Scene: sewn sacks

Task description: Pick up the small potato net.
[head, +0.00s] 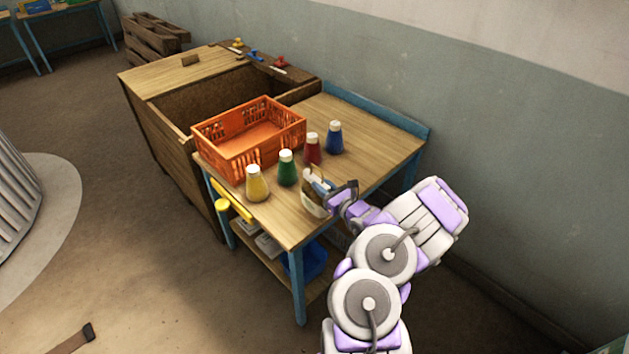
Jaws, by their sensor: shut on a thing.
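A small tan sack-like thing (312,204), which appears to be the small potato net, is at the front right edge of the wooden table (372,130). My gripper (328,190) is at its upper right side and is shut on it. The fingers and part of the net overlap in the head view, so its exact shape is partly hidden. I cannot tell whether it touches the tabletop or hangs just above it.
An orange crate (232,160), empty as far as I see, stands at the table's left. Yellow (257,184), green (287,168), red (312,149) and blue (335,138) bottles stand near the net. A wooden bin (160,122) adjoins the table. The table's back right is clear.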

